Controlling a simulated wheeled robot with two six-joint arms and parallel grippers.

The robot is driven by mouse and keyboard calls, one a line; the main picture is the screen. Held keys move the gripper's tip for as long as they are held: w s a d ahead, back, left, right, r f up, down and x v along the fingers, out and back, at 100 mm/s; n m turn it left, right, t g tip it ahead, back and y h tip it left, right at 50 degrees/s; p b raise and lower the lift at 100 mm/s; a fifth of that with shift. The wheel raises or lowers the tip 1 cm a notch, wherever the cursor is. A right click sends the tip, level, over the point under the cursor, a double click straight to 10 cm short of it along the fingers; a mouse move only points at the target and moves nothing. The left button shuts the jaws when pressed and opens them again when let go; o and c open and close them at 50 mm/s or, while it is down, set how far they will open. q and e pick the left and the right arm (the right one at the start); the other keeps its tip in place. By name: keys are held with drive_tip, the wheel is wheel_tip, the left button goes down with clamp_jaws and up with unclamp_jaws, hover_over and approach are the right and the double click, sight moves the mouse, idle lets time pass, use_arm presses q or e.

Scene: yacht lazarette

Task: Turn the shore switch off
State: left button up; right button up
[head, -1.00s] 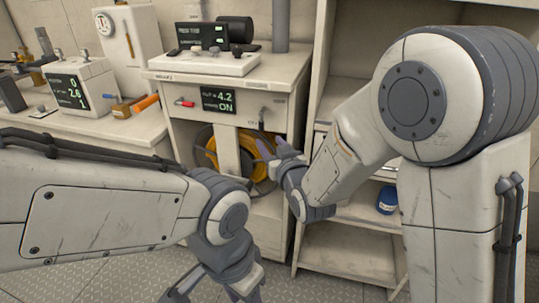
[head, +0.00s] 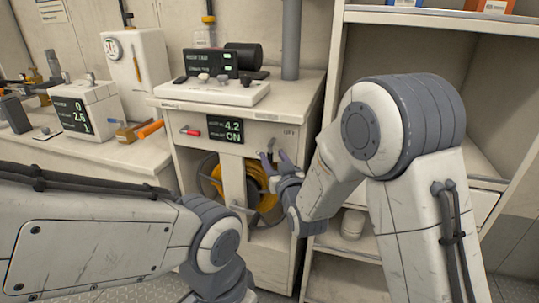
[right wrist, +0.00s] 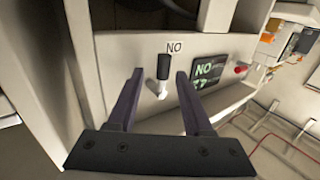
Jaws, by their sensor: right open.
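The switch (right wrist: 163,72) is a small toggle on the cabinet's front panel (head: 185,117), with a dark tip and pale base. In the right wrist view, which shows the panel upside down, its tip points toward the ON label (right wrist: 174,47). A panel display (head: 225,130) reads 4.2 and ON; it also shows in the right wrist view (right wrist: 208,72). My right gripper (head: 275,157) is open and empty, its fingers just below the switch in the head view. In the right wrist view the switch lies between the fingertips, contact unclear. My left gripper is out of frame; only its arm shows.
A red-handled control (head: 191,131) sits left of the display. Below the panel hangs a yellow hose coil (head: 257,180). Shelves (head: 345,240) stand close to the right, behind my right arm. A workbench (head: 90,155) with instruments fills the left.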

drive_tip(key=shift+a, duration=0.15)
drive_tip(key=shift+a, duration=0.1)
clamp_jaws()
drive_tip(key=shift+r, duration=0.1)
drive_tip(key=shift+d+r+n+g+p, duration=0.2)
drive_tip(key=shift+n+g+p, duration=0.3)
drive_tip(key=shift+p, duration=0.45)
drive_tip(key=shift+s+d+r+n+g+h+p, duration=0.15)
drive_tip(key=shift+r+n+g+h+p, duration=1.05)
drive_tip(key=shift+p, duration=4.05)
drive_tip(key=shift+d+n+g+h+p, duration=0.25)
drive_tip(key=shift+n+g+h+p, duration=1.1)
drive_tip(key=shift+p, duration=3.95)
drive_tip(key=shift+s+d+r+n+g+h+p, duration=0.15)
drive_tip(key=shift+r+n+g+h+p, duration=0.35)
drive_tip(key=shift+n+h+p, duration=3.2)
drive_tip(key=m+y+p, duration=0.2)
drive_tip(key=y+p, duration=0.1)
drive_tip(key=y, duration=0.1)
